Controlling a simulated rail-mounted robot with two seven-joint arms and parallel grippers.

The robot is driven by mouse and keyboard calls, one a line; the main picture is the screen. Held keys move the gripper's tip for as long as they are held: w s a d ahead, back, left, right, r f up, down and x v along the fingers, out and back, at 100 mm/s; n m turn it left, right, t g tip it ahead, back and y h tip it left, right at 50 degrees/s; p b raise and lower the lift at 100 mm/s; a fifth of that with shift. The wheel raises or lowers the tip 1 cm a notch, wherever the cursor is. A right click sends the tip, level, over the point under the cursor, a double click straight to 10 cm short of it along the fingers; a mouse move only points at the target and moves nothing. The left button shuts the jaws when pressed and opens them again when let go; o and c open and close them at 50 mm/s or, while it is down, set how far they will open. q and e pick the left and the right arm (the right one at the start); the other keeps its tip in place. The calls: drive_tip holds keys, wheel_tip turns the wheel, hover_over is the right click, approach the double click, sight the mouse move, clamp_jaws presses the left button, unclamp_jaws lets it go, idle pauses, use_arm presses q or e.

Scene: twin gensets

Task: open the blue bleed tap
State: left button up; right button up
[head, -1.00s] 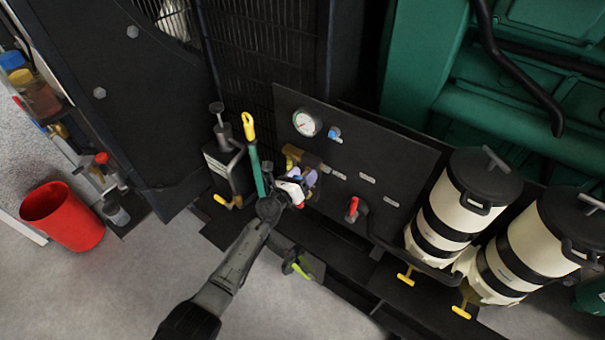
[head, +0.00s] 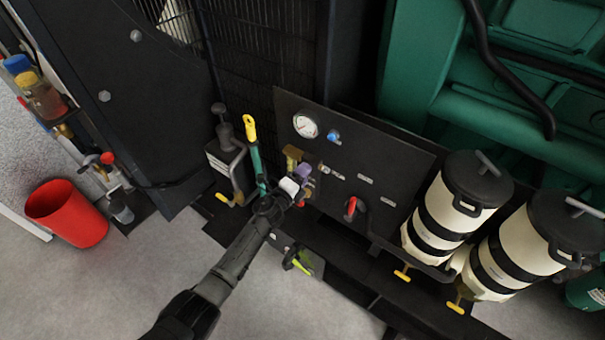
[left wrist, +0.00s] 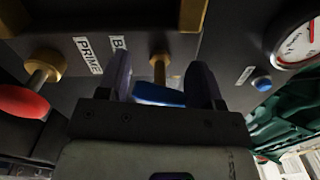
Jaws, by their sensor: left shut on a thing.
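The blue bleed tap (left wrist: 158,95) has a blue lever on a brass stem (left wrist: 159,66), seen in the left wrist view. A partly hidden label starting with "B" (left wrist: 118,43) is beside it. My left gripper (left wrist: 162,88) has its two purple-grey fingers on either side of the blue lever and is shut on it. In the head view my left gripper (head: 301,180) is at the lower left of the black panel (head: 385,165), hiding the tap there. My right gripper is not in view.
A red tap (left wrist: 24,101) by the "PRIME" label (left wrist: 88,55) is to the left in the wrist view. A gauge (head: 306,125), a small blue knob (head: 334,136) and a red lever (head: 350,208) are on the panel. White canisters (head: 435,215) stand at right; a red bucket (head: 67,214) at left.

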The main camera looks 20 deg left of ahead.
use_arm(q)
drive_tip(key=n, duration=0.2)
drive_tip(key=n+p, duration=0.1)
drive_tip(key=n, duration=0.2)
drive_tip(key=shift+s+a+f+n+p, duration=0.1)
drive_tip(key=shift+f+n+p, duration=0.15)
drive_tip(key=shift+n+p, duration=0.05)
drive_tip(key=shift+f+n+p, duration=0.1)
drive_tip(key=shift+n+p, duration=0.45)
drive_tip(key=shift+n, duration=1.45)
drive_tip(key=o, duration=0.6)
drive_tip(key=shift+o, duration=0.9)
drive_tip(key=shift+r, duration=0.2)
